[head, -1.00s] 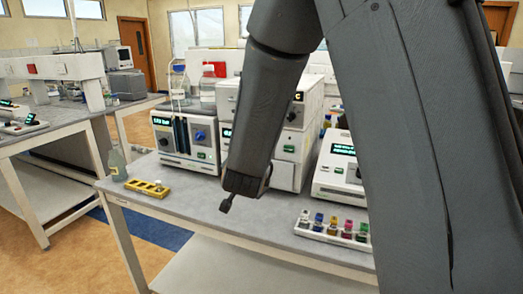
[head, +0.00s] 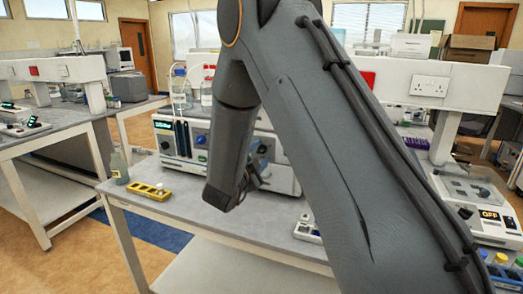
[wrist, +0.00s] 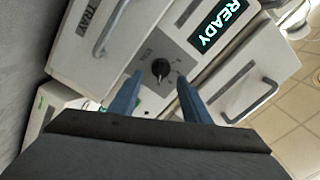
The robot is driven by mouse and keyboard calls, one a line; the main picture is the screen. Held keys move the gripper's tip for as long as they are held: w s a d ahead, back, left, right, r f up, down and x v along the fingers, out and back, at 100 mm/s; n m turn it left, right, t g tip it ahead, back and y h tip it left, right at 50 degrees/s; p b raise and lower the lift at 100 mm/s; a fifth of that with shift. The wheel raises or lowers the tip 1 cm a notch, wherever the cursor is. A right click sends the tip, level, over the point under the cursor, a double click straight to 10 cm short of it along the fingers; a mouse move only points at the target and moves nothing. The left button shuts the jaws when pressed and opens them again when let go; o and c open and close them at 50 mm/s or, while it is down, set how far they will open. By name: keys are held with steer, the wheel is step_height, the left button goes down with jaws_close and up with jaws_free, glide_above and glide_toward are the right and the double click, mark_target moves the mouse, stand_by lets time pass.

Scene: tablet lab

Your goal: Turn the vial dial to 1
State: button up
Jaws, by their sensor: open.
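In the wrist view a black dial knob (wrist: 160,68) sits on a grey plate on the front of a white device (wrist: 122,22). Small marks surround the knob, too small to read, so its setting cannot be told. My gripper (wrist: 158,84) is open, its two blue-grey fingers pointing toward the panel on either side of and just short of the knob in the picture; no contact can be made out. A lit READY display (wrist: 220,22) is beside the dial. In the head view my gripper (head: 256,177) is in front of the white device, which my arm largely hides.
Handles stand out from the device, one by the TRAY label (wrist: 104,38) and one at right (wrist: 255,103). In the head view a unit with a blue knob (head: 170,138), a yellow rack (head: 150,191) and a bottle (head: 119,167) stand at left.

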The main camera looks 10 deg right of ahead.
steer(key=shift+w+d, duration=0.4)
steer(key=shift+w, duration=0.2)
steer(key=c, duration=1)
steer(key=shift+c, duration=0.2)
